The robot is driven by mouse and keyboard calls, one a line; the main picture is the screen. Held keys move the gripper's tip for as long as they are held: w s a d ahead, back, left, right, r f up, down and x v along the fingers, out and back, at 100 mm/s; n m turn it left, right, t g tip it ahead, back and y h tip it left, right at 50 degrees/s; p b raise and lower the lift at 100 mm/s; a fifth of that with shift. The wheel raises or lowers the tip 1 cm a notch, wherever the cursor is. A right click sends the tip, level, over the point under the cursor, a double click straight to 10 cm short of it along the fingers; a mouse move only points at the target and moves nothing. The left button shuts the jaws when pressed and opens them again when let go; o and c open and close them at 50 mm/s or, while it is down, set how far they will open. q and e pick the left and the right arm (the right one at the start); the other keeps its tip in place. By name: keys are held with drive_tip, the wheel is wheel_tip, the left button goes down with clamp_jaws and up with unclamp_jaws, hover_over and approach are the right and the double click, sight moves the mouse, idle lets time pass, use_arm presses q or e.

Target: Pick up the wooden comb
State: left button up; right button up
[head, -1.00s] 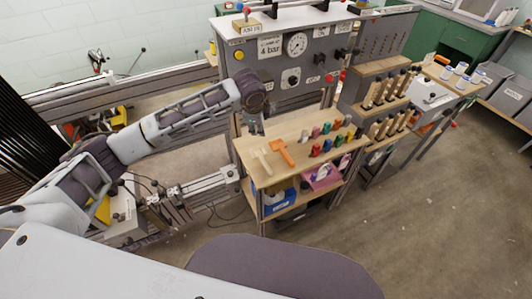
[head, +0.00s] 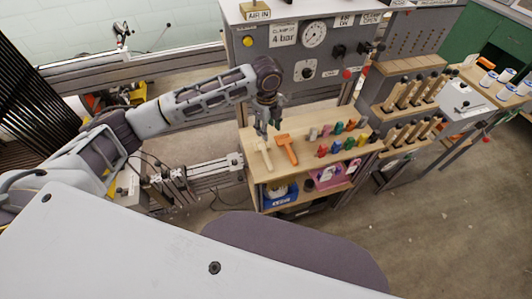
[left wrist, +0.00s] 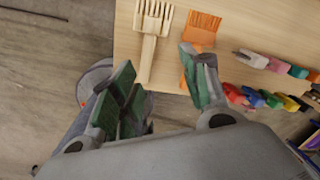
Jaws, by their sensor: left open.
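The pale wooden comb (head: 263,153) lies flat on the left end of the wooden shelf top (head: 310,167). In the left wrist view the wooden comb (left wrist: 149,45) has its teeth away from me and its handle towards me. My left gripper (head: 267,130) is open and empty, just above and behind the combs. In the left wrist view my left gripper (left wrist: 160,80) has its fingers on either side of the handle's line, apart from it. An orange comb (head: 286,149) lies close to the right; the right finger partly covers its handle in the wrist view. My right gripper is out of view.
A grey control panel (head: 300,60) rises behind the shelf. Wooden-handled tools (head: 405,95) stand in racks at the right. A blue bin (head: 280,194) sits on the lower shelf.

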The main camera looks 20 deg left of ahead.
use_arm(q)
drive_tip(key=m, duration=0.2)
drive_tip(key=s+m, duration=0.1)
drive_tip(key=m, duration=0.1)
drive_tip(key=m+g, duration=0.1)
drive_tip(key=shift+s+a+m, duration=0.2)
drive_tip(key=shift+s+m, duration=0.2)
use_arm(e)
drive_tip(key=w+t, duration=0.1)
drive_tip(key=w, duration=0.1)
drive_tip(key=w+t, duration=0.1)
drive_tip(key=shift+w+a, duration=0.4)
use_arm(q)
drive_tip(key=shift+f, duration=0.1)
hover_over(265, 155)
drive_tip(key=shift+d+f, duration=0.15)
drive_tip(key=shift+f, duration=4.1)
drive_tip(key=shift+w+f, duration=0.1)
drive_tip(key=shift+f, duration=2.5)
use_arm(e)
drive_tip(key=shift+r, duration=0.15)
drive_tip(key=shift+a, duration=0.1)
